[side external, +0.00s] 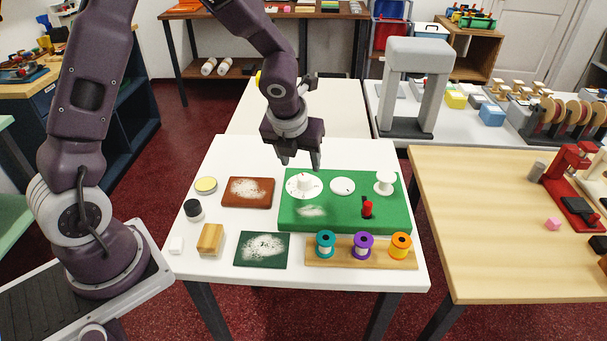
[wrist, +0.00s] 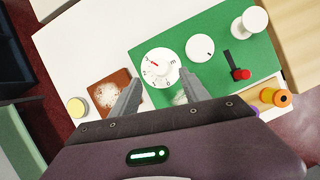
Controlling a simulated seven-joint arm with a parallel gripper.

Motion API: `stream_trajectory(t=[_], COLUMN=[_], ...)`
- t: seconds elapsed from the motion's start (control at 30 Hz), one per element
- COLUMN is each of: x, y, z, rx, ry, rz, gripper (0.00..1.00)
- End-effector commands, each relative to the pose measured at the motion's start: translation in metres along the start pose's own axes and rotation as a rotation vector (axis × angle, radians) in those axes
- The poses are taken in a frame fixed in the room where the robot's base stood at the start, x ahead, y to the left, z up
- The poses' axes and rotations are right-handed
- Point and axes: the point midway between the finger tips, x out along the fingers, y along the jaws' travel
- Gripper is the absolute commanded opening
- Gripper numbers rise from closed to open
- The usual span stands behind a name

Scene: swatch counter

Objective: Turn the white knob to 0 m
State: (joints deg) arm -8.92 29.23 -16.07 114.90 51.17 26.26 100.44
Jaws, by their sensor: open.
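The white knob (side external: 309,181) sits on a round white dial (side external: 291,189) at the left of the green board (side external: 390,222). In the wrist view the knob (wrist: 163,68) and dial (wrist: 149,74) show red and dark marks, too small to read surely. My gripper (side external: 301,165) points down, above and behind the dial, apart from the knob. In the wrist view its open fingers (wrist: 160,82) lie either side of the dial's near part, with nothing between them in grip.
The board also holds a white disc (side external: 342,186), a white flanged post (side external: 384,181) and a red-tipped lever (side external: 367,209). A wooden rack with several thread spools (side external: 363,246) stands in front. A brown dusted panel (side external: 249,192) and a dark green one (side external: 262,250) lie left.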

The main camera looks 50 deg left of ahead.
Motion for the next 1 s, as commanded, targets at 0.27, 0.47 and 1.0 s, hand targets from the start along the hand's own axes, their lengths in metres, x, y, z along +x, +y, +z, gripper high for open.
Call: stream_trajectory(t=[0.27,0.47,1.0], x=[0.05,0.071,0.071], y=[0.0,0.0,0.0], z=[-0.002,-0.001,-0.001], rx=[0.023,0.019,0.017], ry=[0.006,0.003,0.003], rz=[0.002,0.001,0.001], gripper=[0.54,0.54,0.0])
